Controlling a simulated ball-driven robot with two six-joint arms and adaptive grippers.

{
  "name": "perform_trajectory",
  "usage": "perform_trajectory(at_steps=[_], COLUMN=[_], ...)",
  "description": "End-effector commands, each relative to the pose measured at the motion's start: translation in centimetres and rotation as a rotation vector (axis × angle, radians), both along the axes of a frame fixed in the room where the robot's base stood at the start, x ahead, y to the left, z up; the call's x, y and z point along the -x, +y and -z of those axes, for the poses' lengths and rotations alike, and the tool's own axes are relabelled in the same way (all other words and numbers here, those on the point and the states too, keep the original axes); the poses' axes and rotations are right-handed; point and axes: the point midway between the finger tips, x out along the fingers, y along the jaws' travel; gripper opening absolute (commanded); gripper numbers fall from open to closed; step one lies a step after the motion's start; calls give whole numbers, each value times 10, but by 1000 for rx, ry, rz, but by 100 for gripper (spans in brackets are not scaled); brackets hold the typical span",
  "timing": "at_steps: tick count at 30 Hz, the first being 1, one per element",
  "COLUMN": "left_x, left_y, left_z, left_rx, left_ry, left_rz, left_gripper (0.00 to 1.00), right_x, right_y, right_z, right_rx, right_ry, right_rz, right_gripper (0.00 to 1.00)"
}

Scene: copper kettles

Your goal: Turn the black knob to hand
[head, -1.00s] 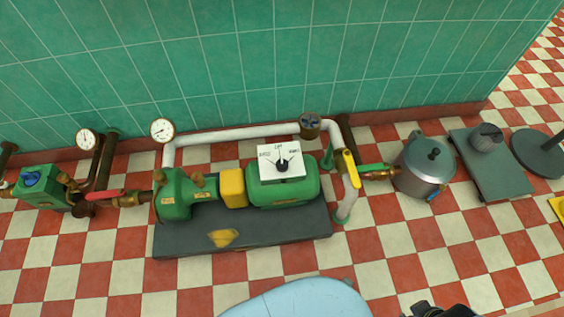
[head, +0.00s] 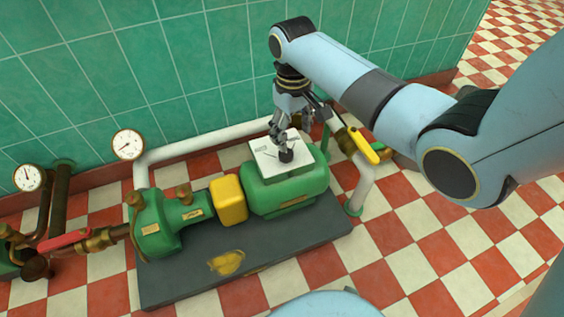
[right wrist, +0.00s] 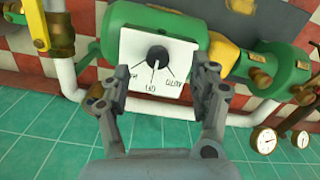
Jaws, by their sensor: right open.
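The black knob (head: 286,155) sits on a white square panel (head: 268,151) on top of the green motor (head: 290,190). In the right wrist view the knob (right wrist: 157,54) shows whole, with a pale mark pointing down toward the middle label. Lines lead from it to three labels on the panel (right wrist: 135,45), which appear upside down and are hard to read. My left gripper is out of view.
A white pipe (head: 200,142) runs behind the motor, with a yellow-handled valve (head: 364,147) to its right. A yellow coupling guard (head: 229,200) and green pump (head: 155,225) stand left on the dark base plate (head: 250,250). Two gauges are by the tiled wall.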

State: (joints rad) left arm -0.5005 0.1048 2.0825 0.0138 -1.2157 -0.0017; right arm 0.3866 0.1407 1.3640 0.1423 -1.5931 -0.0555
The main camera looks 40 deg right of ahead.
Motion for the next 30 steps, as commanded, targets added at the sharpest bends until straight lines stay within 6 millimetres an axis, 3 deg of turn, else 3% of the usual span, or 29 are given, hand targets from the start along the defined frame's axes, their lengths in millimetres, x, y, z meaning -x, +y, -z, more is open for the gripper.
perform_trajectory(at_steps=[1, 3, 7, 14, 19, 24, 30], left_x=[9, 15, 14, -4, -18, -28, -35], left_y=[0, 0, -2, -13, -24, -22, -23], left_z=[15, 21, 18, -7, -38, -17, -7], left_rx=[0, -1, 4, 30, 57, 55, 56], left_ry=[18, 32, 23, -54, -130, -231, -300], left_rz=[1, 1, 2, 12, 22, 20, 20], left_gripper=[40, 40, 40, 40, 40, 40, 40], right_x=[-13, -26, -34, -31, -31, -33, -33], right_y=[-2, -3, -3, -3, -3, -3, -3], right_z=[7, 3, 5, 51, 90, 96, 103], right_rx=[3, 5, 5, 5, 5, 6, 6], right_ry=[-19, -39, -51, -45, -44, -50, -51], right_rz=[0, 1, 1, 1, 1, 0, 0], right_gripper=[62, 62, 62, 62, 62, 62, 62])
